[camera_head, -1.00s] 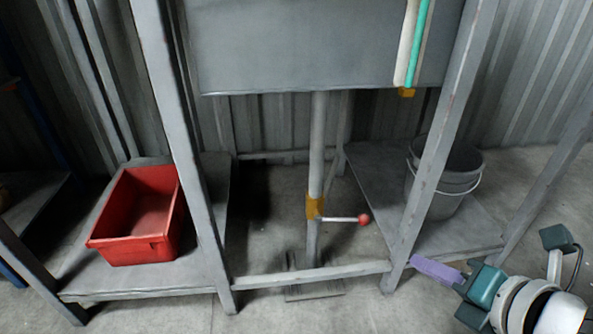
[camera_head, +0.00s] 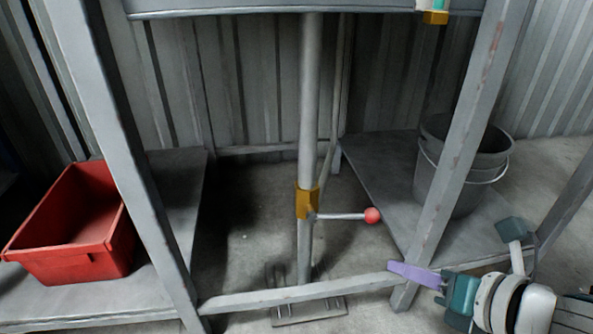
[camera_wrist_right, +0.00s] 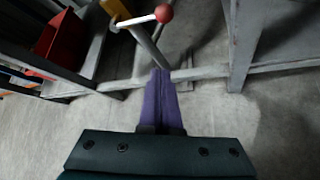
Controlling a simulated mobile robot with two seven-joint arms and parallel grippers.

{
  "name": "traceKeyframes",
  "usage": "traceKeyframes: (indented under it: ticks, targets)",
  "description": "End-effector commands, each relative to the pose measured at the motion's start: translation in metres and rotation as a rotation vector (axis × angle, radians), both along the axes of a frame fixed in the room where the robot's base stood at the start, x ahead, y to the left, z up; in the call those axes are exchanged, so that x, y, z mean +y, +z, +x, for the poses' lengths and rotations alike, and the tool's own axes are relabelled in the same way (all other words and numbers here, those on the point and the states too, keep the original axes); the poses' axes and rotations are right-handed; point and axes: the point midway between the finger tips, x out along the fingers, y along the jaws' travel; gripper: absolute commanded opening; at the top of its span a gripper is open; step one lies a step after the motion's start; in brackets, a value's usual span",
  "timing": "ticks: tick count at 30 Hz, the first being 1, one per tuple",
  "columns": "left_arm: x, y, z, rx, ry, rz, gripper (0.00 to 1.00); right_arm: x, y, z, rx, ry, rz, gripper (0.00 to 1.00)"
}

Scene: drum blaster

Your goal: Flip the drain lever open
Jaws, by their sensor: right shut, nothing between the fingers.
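The drain lever (camera_head: 345,216) is a thin pale rod with a red ball knob (camera_head: 372,215). It sticks out sideways to the right, about level, from a yellow valve body (camera_head: 306,202) on the grey vertical drain pipe (camera_head: 310,110). My right gripper (camera_head: 392,267) has purple fingers and is shut and empty. It is below and a little right of the red knob, apart from it, near the front leg of the frame. In the right wrist view the shut fingers (camera_wrist_right: 160,75) point toward the lever, and the red knob (camera_wrist_right: 164,13) shows above them. My left gripper is out of view.
A grey metal frame surrounds the pipe, with a front leg (camera_head: 455,145) on the right and a low crossbar (camera_head: 300,297). A red bin (camera_head: 70,260) sits on the left shelf, a grey bucket (camera_head: 440,180) on the right shelf. Space around the knob is clear.

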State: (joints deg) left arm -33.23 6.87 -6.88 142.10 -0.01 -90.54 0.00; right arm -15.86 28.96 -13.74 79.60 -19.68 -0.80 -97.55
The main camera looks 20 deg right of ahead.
Motion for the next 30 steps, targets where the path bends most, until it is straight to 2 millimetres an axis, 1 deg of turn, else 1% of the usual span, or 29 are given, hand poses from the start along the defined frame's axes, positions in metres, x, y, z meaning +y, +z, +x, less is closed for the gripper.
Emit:
traceKeyframes:
  ticks: [5,8,12,18,19,21,25,30]
  targets:
    - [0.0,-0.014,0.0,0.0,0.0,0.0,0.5,0.002,-0.011,0.013,-0.004,0.0,0.0,0.0]
    - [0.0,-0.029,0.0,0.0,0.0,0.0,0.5,0.003,-0.023,0.028,-0.004,0.0,0.0,0.0]
    - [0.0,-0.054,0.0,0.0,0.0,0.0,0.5,0.006,-0.041,0.054,-0.005,0.001,-0.001,0.0]
    - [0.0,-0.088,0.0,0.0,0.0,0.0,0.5,0.01,-0.062,0.089,-0.004,-0.001,-0.001,0.0]
    - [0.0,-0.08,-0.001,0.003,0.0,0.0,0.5,0.005,-0.049,0.088,-0.005,0.0,-0.004,0.0]
    - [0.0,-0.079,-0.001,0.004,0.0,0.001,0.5,-0.001,-0.038,0.088,-0.003,0.001,-0.005,0.0]
    - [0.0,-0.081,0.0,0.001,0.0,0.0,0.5,-0.007,-0.027,0.091,-0.003,0.0,-0.002,0.0]
    - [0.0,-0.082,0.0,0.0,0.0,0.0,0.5,-0.011,-0.02,0.092,0.001,-0.001,-0.001,0.0]
